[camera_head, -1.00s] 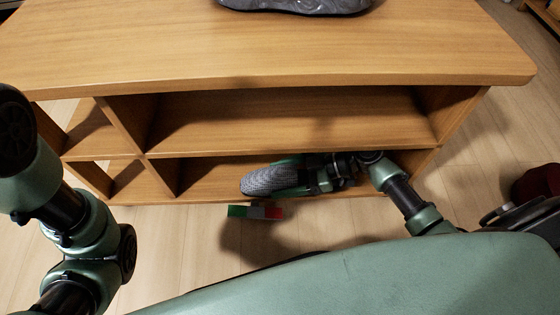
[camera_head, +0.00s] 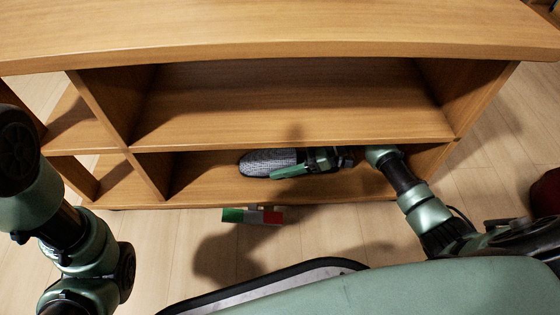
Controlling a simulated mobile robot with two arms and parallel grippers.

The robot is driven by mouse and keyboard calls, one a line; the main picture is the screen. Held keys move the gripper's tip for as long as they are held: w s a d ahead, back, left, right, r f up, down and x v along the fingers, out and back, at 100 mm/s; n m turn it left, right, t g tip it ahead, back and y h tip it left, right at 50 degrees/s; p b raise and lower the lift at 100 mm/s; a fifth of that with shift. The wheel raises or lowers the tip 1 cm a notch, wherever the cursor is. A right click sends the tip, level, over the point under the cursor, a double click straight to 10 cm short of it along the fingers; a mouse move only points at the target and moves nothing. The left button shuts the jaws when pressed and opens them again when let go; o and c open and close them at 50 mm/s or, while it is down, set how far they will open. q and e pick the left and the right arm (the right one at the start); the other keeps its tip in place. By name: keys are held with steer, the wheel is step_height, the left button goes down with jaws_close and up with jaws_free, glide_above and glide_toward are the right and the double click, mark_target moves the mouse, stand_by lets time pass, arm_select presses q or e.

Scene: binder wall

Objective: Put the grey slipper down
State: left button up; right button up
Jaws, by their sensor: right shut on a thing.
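The grey slipper (camera_head: 262,163) is in the lower right compartment of the wooden shelf unit (camera_head: 300,132), its textured grey end pointing left. My right gripper (camera_head: 290,166) is shut on the slipper's right part, inside the same compartment. The gripper hides part of the slipper. I cannot tell whether the slipper touches the compartment's floor. My left arm comes in at the left edge, but its gripper is out of view.
The upper right compartment (camera_head: 290,105) is empty, and so are the small cubbies at the left. The top board's edge overhangs the compartments. A green, white and red block (camera_head: 252,216) is just in front of the shelf's lower edge. A dark red object (camera_head: 546,192) is at the right edge.

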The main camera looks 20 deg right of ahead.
mark_target(306, 161)
steer(key=o, duration=1.5)
steer(key=p+v, duration=0.4)
steer(key=v, duration=0.2)
steer(key=shift+s+d+r, duration=0.1)
steer(key=shift+r, duration=0.15)
steer(key=shift+s+d, duration=0.15)
steer(key=shift+d, duration=0.4)
